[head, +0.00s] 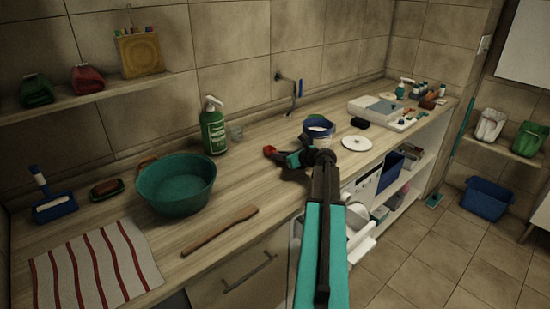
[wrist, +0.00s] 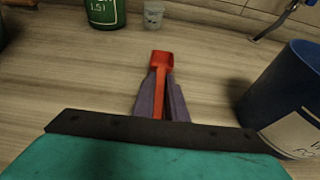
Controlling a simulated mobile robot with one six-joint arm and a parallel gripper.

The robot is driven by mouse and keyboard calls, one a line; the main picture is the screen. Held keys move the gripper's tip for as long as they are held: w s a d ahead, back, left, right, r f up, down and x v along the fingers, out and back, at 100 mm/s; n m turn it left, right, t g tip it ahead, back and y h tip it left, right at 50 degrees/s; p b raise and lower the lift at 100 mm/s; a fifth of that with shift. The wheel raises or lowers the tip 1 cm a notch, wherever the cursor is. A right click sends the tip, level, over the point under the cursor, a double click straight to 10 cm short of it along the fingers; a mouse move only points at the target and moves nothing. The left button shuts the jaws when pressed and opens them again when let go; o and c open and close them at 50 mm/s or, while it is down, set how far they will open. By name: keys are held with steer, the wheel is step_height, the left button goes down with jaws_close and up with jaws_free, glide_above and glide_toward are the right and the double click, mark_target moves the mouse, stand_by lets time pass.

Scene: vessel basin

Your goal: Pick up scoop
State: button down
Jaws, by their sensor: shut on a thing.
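The red scoop (wrist: 160,65) shows in the wrist view, its bowl pointing away and its handle running back between my fingers. My gripper (wrist: 160,95) is shut on the scoop's handle. In the head view the red scoop (head: 269,150) shows at the tip of my gripper (head: 283,156), over the wooden counter. I cannot tell whether the scoop touches the counter. The rear end of the handle is partly hidden by my gripper.
A blue tub (wrist: 290,95) with a white label stands close to the right of my gripper. A green bottle (head: 214,128) and a small clear cup (head: 236,134) stand behind. A teal basin (head: 175,190) is on the left. A wooden spatula (head: 220,232) lies in front.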

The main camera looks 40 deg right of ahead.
steer(key=shift+r, duration=0.2)
steer(key=shift+r+b, duration=0.35)
steer(key=shift+r, duration=0.85)
steer(key=s+d+b, duration=0.1)
steer(key=s, duration=0.4)
steer(key=s+d+r, duration=0.1)
steer(key=s+d, duration=0.1)
steer(key=s, duration=0.3)
steer(key=s+d+r+b, duration=0.1)
steer(key=s, duration=0.4)
steer(key=shift+s+d+r+b, duration=0.1)
steer(key=shift+s+d+b, duration=0.15)
steer(key=shift+b, duration=0.1)
